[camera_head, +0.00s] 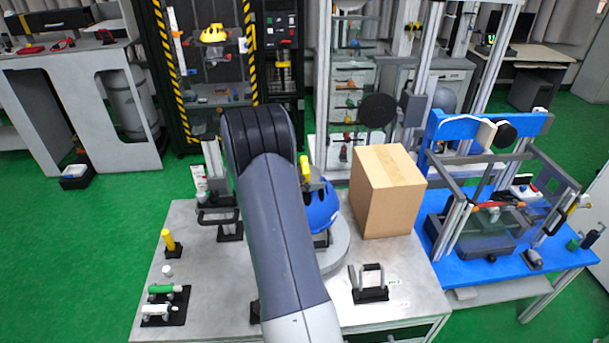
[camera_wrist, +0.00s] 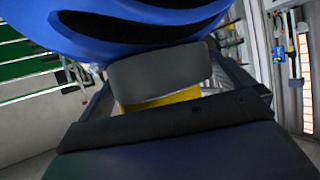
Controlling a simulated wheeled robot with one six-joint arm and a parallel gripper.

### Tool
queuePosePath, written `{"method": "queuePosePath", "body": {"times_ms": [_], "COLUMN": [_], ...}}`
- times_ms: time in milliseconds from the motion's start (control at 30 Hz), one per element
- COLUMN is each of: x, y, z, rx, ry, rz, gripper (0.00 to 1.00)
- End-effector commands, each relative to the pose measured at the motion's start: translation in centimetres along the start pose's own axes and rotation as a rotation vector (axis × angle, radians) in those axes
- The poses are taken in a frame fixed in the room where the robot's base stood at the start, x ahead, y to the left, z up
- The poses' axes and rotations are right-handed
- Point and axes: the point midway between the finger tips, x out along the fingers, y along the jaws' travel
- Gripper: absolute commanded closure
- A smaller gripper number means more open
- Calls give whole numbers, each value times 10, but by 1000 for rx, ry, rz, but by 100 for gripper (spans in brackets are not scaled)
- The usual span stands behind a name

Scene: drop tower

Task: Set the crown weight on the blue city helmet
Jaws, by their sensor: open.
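The blue helmet (camera_head: 322,208) sits on a round grey stand on the metal table, partly hidden behind my arm. In the wrist view its blue shell with dark vents (camera_wrist: 130,30) fills the top. What looks like the crown weight, a dark grey cylinder (camera_wrist: 165,72) with a yellow part, appears against the shell; whether it truly touches is unclear. A yellow upright piece also shows above the helmet in the head view. My gripper (camera_wrist: 165,118) is open, its dark jaw close by the yellow part. My arm hides the gripper in the head view.
A cardboard box (camera_head: 388,192) stands close right of the helmet. A black holder with grey uprights (camera_head: 370,285) is at the front right. A yellow-topped piece (camera_head: 169,241) and green and white tools (camera_head: 162,290) lie on the left. A blue bench with a rig (camera_head: 480,265) stands further right.

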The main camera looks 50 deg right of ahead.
Motion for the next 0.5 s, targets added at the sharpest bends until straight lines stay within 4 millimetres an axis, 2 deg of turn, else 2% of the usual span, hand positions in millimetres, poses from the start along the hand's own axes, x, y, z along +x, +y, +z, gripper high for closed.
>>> {"method": "queuePosePath", "body": {"times_ms": [133, 233, 500], "x": [-2, -13, -67], "y": [0, 0, -1], "z": [3, 2, 2], "rx": [-2, -1, 0], "ry": [-3, -1, 0], "rz": [0, -2, -4], "gripper": [0, 0, 0]}}
